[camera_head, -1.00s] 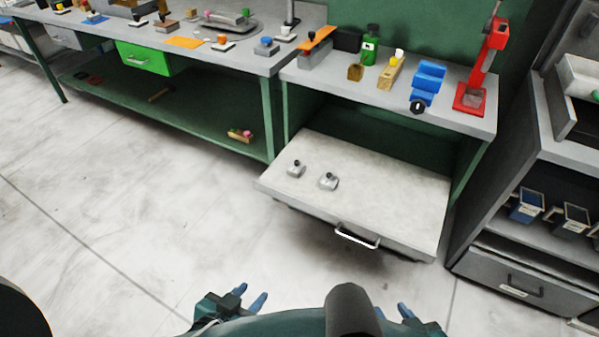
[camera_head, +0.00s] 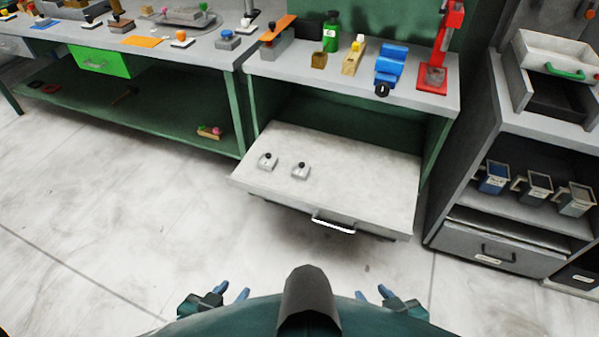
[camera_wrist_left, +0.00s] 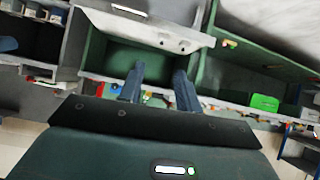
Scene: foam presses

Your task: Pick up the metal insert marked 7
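Two small grey metal pieces with dark knobs sit on the pale top of the pulled-out drawer: a left piece (camera_head: 267,161) and a right piece (camera_head: 300,171). No number is readable on either, so I cannot tell which is marked 7. My left gripper (camera_head: 232,290) is low in the head view, apart from the drawer, with its fingers spread and nothing between them. Its fingers also show apart in the left wrist view (camera_wrist_left: 158,88). My right gripper (camera_head: 372,291) is also low, its fingers apart and empty.
The drawer (camera_head: 370,188) juts out under the bench, with a handle (camera_head: 334,225) at its front. On the bench stand a red press (camera_head: 440,50) and a blue vise (camera_head: 389,66). A grey cabinet (camera_head: 470,240) with jugs stands at right. The floor before the drawer is clear.

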